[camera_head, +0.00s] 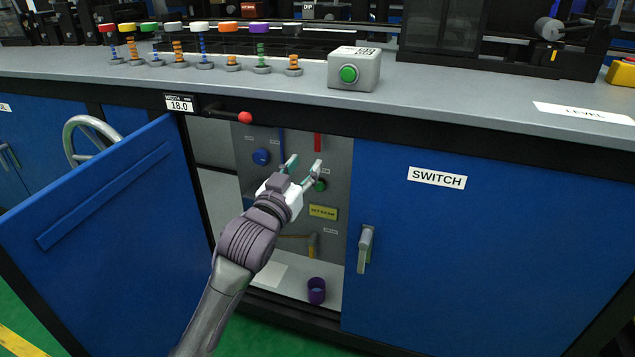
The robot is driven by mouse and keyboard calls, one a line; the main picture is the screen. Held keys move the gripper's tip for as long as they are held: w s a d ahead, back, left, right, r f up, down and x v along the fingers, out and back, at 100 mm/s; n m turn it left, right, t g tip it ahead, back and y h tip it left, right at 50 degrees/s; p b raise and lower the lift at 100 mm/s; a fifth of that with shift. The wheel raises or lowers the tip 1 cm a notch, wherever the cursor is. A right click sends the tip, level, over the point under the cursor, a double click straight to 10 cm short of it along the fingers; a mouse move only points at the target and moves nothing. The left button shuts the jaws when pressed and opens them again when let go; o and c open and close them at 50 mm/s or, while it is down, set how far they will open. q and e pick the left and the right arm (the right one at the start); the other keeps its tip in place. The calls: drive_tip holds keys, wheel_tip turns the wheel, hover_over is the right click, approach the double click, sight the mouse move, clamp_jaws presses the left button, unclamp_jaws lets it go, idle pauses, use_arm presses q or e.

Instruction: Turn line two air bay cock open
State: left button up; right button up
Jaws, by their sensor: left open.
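The bay (215,150) behind the open blue door stands open and shows a grey panel. On the panel are a red upright bar (317,142), a narrow blue upright bar (281,142), a round blue knob (261,156) and a green knob (321,185). Lower down is a brass-coloured lever (313,245). The small labels are too small to read, so I cannot tell which part is the line two cock. My left gripper (305,166) is open and empty in front of the panel, below the red bar; its right finger is close to the green knob. Contact cannot be told.
The blue door (110,215) swings out at left, beside my left arm. A closed door marked SWITCH (490,240) with a handle (365,248) is at right. A purple cup (316,291) stands on the bay floor. A red-tipped lever (230,115) juts out under the bench edge.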

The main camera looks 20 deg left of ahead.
use_arm(q)
drive_tip(key=s+d+r+m+t+h, duration=0.2)
drive_tip(key=s+d+r+h, duration=0.1)
drive_tip(key=s, duration=0.4)
drive_tip(key=s+d+r+m+t+h, duration=0.2)
drive_tip(key=s+d+r+t+h, duration=0.1)
drive_tip(key=s, duration=0.5)
drive_tip(key=shift+d+h+p, duration=0.3)
drive_tip(key=shift+d+h, duration=0.5)
drive_tip(key=shift+h, duration=0.1)
